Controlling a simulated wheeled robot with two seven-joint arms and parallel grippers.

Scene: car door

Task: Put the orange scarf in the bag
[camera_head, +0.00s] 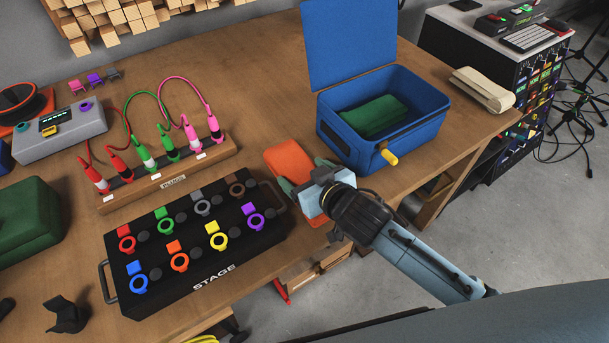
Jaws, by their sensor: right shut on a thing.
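The orange scarf (287,158) is a folded block at the table's front edge, left of the blue bag. My right gripper (305,177) is shut on it, with its fingers at either side of the scarf's near part. The gripper hides some of the scarf, and I cannot tell whether it touches the table. The blue bag (352,149) is a box-like case standing on the table with its lid (347,40) raised. A folded green scarf (374,117) lies inside, with bare room around it. My left gripper is not in view.
A black STAGE pedal board (190,286) and a wooden plug block (170,184) with cables stand to the left. A beige folded cloth (482,90) lies at the table's right end.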

